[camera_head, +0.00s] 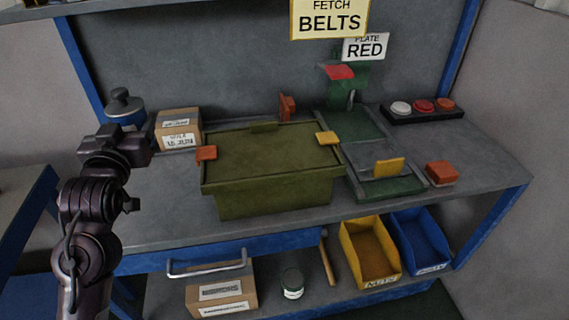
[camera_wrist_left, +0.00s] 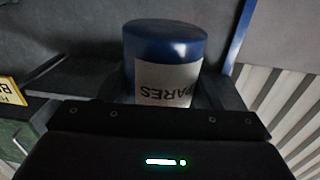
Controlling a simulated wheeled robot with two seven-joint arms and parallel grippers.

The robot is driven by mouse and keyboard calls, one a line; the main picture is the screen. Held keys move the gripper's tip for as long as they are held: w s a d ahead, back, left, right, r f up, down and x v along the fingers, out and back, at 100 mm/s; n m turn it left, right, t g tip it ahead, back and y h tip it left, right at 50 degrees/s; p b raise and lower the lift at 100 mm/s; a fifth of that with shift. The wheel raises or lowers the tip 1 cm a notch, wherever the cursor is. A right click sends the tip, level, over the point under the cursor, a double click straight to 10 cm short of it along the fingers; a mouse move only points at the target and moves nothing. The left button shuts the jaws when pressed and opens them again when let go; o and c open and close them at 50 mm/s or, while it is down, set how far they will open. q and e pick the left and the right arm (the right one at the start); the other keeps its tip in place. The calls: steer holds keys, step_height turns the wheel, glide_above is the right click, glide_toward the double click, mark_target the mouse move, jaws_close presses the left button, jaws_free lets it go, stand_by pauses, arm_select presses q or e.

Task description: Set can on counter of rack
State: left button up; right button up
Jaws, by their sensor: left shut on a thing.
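A blue can with a pale SPARES label (camera_wrist_left: 166,62) is between the dark fingers of my left gripper in the left wrist view, and its label reads upside down there. My left gripper (camera_head: 128,146) is shut on it. In the head view the gripper is at the left end of the grey rack counter (camera_head: 165,220), and I cannot make out the can there. My right gripper is not in view.
An olive bin (camera_head: 272,190) fills the middle of the counter. A green fixture (camera_head: 390,185) and a red block (camera_head: 441,173) are at right.

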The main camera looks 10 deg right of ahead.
arm_select(q)
steer(key=shift+w+a+r, duration=0.15)
steer(key=shift+a, duration=0.05)
steer(key=shift+f, duration=0.25)
step_height(320, 180, down, 15)
steer(key=shift+f, duration=0.15)
step_height(320, 180, down, 4)
steer(key=shift+f, duration=0.1)
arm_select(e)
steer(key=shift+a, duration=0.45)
arm_select(q)
steer(key=o, duration=1)
steer(key=shift+f, duration=0.2)
steer(key=shift+c, duration=0.2)
steer(key=o, duration=0.4)
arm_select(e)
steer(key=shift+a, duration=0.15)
